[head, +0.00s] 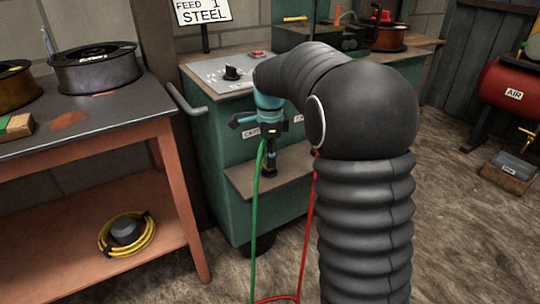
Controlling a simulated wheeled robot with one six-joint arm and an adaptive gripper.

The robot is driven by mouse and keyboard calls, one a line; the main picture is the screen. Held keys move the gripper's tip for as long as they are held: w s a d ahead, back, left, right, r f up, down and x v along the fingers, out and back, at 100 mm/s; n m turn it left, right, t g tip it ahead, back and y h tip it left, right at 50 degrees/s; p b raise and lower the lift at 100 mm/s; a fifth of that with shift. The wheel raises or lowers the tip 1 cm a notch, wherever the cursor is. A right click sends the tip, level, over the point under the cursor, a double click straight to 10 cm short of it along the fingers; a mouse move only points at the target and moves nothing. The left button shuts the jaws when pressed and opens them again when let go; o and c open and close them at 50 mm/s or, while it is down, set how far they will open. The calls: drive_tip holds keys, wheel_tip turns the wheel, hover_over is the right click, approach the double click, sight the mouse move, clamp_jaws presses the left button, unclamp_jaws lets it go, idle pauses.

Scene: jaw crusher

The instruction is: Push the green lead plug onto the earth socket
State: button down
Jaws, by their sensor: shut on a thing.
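My gripper (270,150) hangs from the teal wrist in front of the teal cabinet (222,170), its jaws over the cabinet's brown ledge in the picture. It is shut on the green lead's plug, which is mostly hidden by the jaws. The green lead (256,205) runs from the gripper down to the floor. A partly covered white label (251,134) shows on the cabinet front just left of the gripper. The earth socket cannot be made out; gripper and arm cover that part of the front. I cannot tell whether the plug touches it.
A red lead (306,225) drops from the cabinet front beside my arm. A brown ledge (243,180) juts out below the labels. A grey handle (187,103) sticks out at the cabinet's left. An orange bench (150,130) stands left. A red air tank (507,85) stands right.

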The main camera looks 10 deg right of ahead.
drive_tip(key=shift+f+b, duration=0.3)
drive_tip(key=shift+f, duration=0.3)
drive_tip(key=c, duration=0.8)
unclamp_jaws()
wheel_tip(320, 180, up, 12)
drive_tip(key=shift+r, duration=0.1)
